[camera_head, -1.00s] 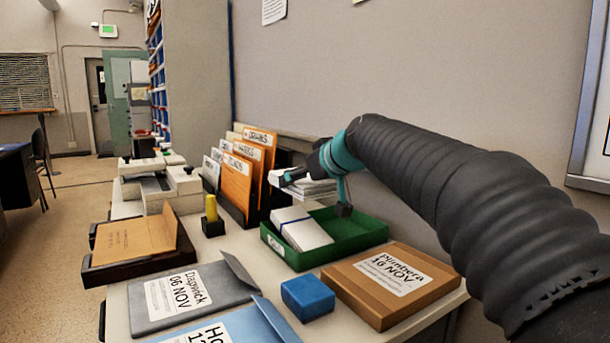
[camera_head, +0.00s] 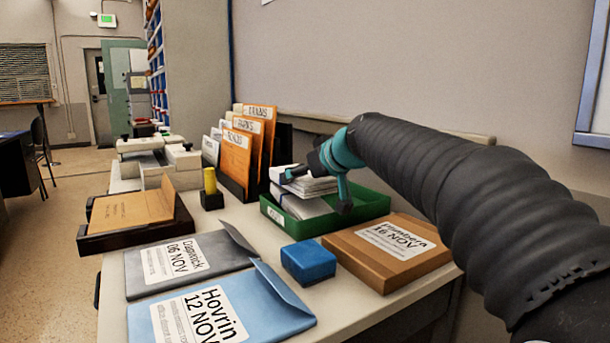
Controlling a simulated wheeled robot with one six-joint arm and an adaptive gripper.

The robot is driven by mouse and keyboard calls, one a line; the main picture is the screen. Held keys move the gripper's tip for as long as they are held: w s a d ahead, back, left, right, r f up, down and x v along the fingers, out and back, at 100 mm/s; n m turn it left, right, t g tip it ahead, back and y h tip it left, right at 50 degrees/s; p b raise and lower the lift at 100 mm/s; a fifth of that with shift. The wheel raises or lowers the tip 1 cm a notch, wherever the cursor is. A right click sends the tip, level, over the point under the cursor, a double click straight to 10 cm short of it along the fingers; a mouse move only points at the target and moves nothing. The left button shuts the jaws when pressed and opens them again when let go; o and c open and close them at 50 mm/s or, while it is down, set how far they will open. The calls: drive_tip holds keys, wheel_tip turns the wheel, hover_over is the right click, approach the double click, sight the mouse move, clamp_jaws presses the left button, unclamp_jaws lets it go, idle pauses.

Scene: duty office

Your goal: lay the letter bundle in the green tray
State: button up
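My gripper (camera_head: 318,187) is at the green tray (camera_head: 372,206), with one dark fingertip at the left of a white letter bundle (camera_head: 317,186) and the other at its right. It appears shut on this bundle. The bundle is over the left half of the tray, roughly level. A second white bundle (camera_head: 307,207) with a blue band lies in the tray directly below it. Whether the two bundles touch is hard to tell. The gripper and upper bundle hide part of the tray's inside.
A brown box (camera_head: 375,270) and a blue block (camera_head: 308,261) stand in front of the tray. Upright folders (camera_head: 240,155) stand behind left. Grey (camera_head: 155,288) and blue (camera_head: 185,318) envelopes, a yellow-topped stamp (camera_head: 210,185) and a dark tray (camera_head: 95,248) are left.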

drive_tip(key=o, duration=1)
drive_tip(key=shift+c, duration=0.2)
drive_tip(key=v, duration=1.2)
